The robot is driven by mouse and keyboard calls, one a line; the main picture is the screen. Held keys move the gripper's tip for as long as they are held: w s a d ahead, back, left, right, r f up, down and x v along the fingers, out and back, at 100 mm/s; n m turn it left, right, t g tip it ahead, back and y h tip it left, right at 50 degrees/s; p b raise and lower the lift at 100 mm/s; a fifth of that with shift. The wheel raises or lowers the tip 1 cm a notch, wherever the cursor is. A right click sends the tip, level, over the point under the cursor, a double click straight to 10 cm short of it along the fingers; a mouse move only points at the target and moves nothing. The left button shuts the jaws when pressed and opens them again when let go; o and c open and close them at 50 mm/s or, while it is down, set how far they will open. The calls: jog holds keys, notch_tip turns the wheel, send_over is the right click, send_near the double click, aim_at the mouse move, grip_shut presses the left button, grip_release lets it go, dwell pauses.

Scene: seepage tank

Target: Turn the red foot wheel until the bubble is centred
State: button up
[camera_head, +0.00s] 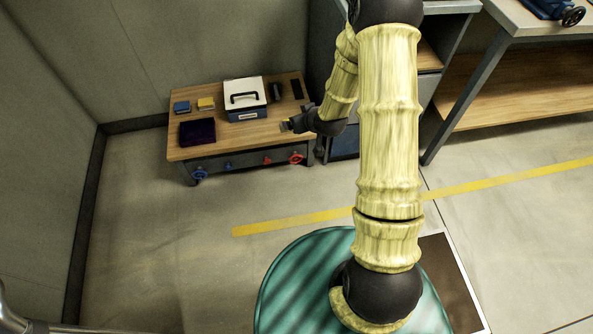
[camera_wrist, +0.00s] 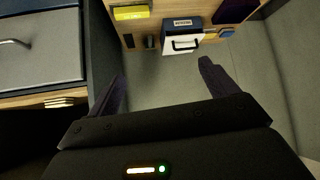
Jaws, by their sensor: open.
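The red foot wheel (camera_head: 296,158) is at the right end of the front of a low wooden bench (camera_head: 240,140). A smaller red knob (camera_head: 266,160) is to its left. My gripper (camera_head: 285,126) is over the right front part of the bench top, above and slightly left of the red wheel in the picture, and apart from it. In the wrist view my gripper (camera_wrist: 162,69) is open, with nothing between its two dark fingers. I cannot make out the red wheel there. No bubble can be made out in either view.
A white and blue box (camera_head: 246,97) with a black handle, a yellow block (camera_head: 206,103), a blue block (camera_head: 182,107) and a dark purple item (camera_head: 197,131) are on the bench. A blue wheel (camera_head: 200,174) is at its left front. A grey drawer cabinet (camera_wrist: 40,55) stands close by.

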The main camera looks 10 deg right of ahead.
jog(key=w+f+m+t+y+b, duration=0.1)
jog(key=w+f+t+b, duration=0.1)
jog(key=f+b, duration=0.95)
jog(key=w+f+t+b, duration=0.1)
jog(key=f+t+b, duration=0.3)
jog(key=f, duration=1.4)
jog(key=s+d+f+m+t+h+b, duration=0.1)
jog(key=s+f+m+t+h+b, duration=0.2)
jog(key=f+b, duration=1)
notch_tip(320, 180, down, 6)
jog(key=shift+s+d+r+m+b, duration=0.15)
jog(key=shift+s+m+b, duration=0.2)
jog(key=shift+s+m, duration=0.35)
jog(key=shift+w, duration=0.1)
